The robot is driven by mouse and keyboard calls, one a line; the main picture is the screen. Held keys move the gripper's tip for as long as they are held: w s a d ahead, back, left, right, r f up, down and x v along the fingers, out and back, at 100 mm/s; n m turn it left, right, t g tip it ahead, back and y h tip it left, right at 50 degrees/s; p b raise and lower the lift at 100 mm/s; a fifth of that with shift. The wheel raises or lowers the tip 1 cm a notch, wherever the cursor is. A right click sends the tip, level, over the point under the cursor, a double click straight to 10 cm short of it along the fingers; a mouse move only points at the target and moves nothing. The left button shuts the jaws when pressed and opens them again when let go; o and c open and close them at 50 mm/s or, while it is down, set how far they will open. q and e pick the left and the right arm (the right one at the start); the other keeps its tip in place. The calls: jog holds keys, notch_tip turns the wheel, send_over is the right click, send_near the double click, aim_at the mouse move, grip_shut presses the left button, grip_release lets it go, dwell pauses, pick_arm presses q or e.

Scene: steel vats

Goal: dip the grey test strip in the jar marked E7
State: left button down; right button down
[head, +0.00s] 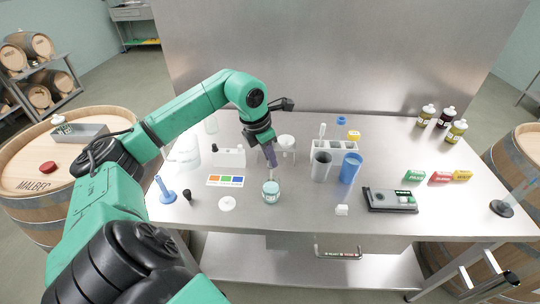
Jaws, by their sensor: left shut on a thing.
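My left arm comes in from the left and its gripper (270,158) points down over the middle of the steel table. It is shut on a thin strip (272,174), which hangs down toward a small jar. The strip's grey colour is hard to make out at this size. The jar (271,192) has pale teal contents and stands upright near the table's front. I cannot tell whether the strip's lower end is above the jar's mouth or inside it. I cannot read the mark on the jar. My right gripper is not in view.
A white disc (227,204) and a colour card (225,181) lie left of the jar. A grey cup (320,168) and a blue cup (350,169) stand to its right. A dark instrument (390,200) lies farther right. Small bottles (456,132) stand at the back right.

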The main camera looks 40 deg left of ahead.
aim_at(268, 164)
pick_arm(q)
jog(key=shift+f+b, duration=2)
jog(key=shift+f, duration=0.55)
dwell(0.8)
notch_tip(268, 164, up, 9)
jog(key=p, duration=0.7)
jog(key=shift+r+p, duration=0.1)
jog(key=shift+p, duration=0.25)
